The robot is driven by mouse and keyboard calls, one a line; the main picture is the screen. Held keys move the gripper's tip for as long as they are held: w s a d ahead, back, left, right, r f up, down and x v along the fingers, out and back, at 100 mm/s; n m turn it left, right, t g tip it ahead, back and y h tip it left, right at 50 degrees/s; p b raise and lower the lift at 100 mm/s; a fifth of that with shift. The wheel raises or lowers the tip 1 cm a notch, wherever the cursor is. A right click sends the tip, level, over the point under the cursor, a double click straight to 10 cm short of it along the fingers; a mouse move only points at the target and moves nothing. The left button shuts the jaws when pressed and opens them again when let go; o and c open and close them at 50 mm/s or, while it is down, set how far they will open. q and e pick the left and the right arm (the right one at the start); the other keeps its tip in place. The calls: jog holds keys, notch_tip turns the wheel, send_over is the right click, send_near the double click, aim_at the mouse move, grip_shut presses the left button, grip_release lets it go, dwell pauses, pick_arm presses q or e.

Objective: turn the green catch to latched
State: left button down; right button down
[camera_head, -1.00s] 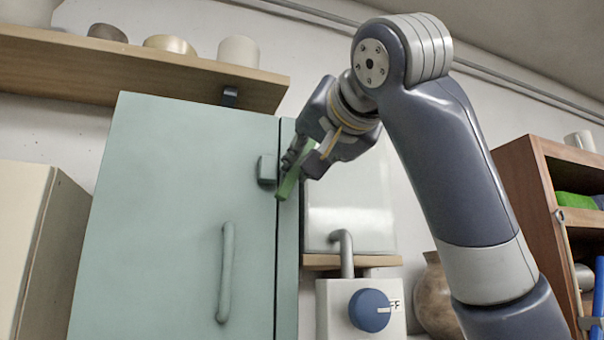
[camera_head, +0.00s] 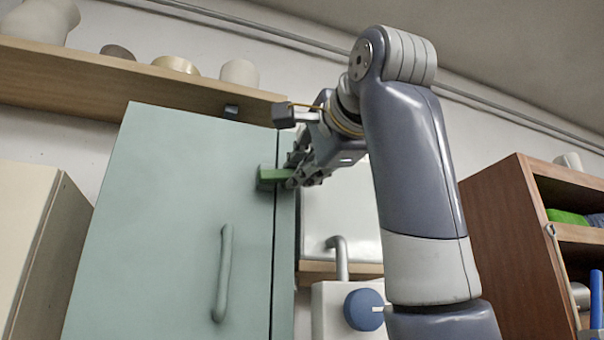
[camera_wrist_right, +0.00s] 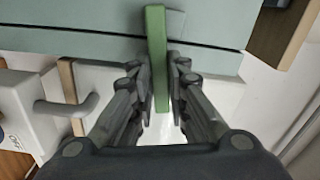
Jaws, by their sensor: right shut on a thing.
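The green catch (camera_head: 270,175) is a bar at the right edge of the pale green cabinet door (camera_head: 165,220). In the head view it now lies about level and reaches across the seam between the door and the frame. In the right wrist view the catch (camera_wrist_right: 156,60) runs between my fingers, crossing the dark seam. My right gripper (camera_head: 296,177) is shut on the outer end of the catch. Its fingers also show in the right wrist view (camera_wrist_right: 161,90), one on each side of the bar. My left gripper is out of view.
A grey door handle (camera_head: 223,272) stands out lower on the door. A wall shelf (camera_head: 130,82) with pots is above. A box with a blue knob (camera_head: 363,309) and a bent pipe (camera_head: 338,255) is below my right arm. A brown shelf unit (camera_head: 510,240) stands at the right.

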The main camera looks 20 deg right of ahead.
jog(key=shift+f+m, duration=0.25)
jog(key=shift+m, duration=0.75)
jog(key=c, duration=1.6)
grip_release()
jog(key=shift+o, duration=0.2)
jog(key=shift+s+d+r, duration=0.1)
jog(key=shift+s+d, duration=0.05)
jog(key=s, duration=1.1)
jog(key=shift+s, duration=0.35)
jog(key=shift+d, duration=0.1)
jog(key=shift+s+d, duration=0.15)
jog(key=shift+s, duration=0.05)
